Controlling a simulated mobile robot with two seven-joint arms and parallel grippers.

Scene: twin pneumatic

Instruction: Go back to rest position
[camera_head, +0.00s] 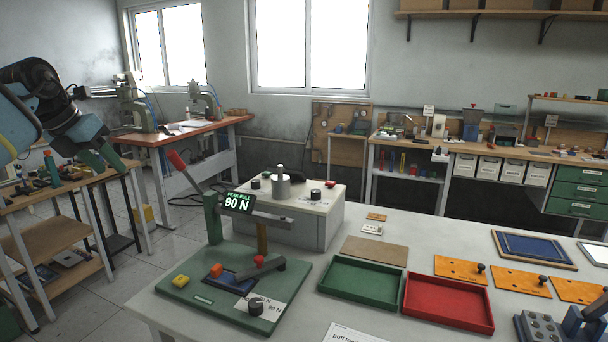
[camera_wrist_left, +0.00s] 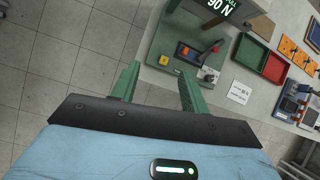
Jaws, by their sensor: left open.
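My left gripper (camera_head: 110,163) is at the left of the head view, raised in the air on its blue and black arm. It is apart from the white table and everything on it. In the left wrist view its two green fingers (camera_wrist_left: 159,72) are spread with nothing between them. The pull tester (camera_head: 214,218) stands on a green base plate at the near left of the white table, and its display reads "PEAK PULL 90 N". The tester also shows beyond the fingers in the left wrist view (camera_wrist_left: 165,42). My right gripper is not in view.
A green tray (camera_head: 362,300) and a red tray (camera_head: 450,325) lie on the white table (camera_head: 410,225), beside several orange plates (camera_head: 460,268). A grey box (camera_head: 325,225) stands behind the tester. A wooden bench (camera_head: 50,198) is at left. Floor shows between the benches.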

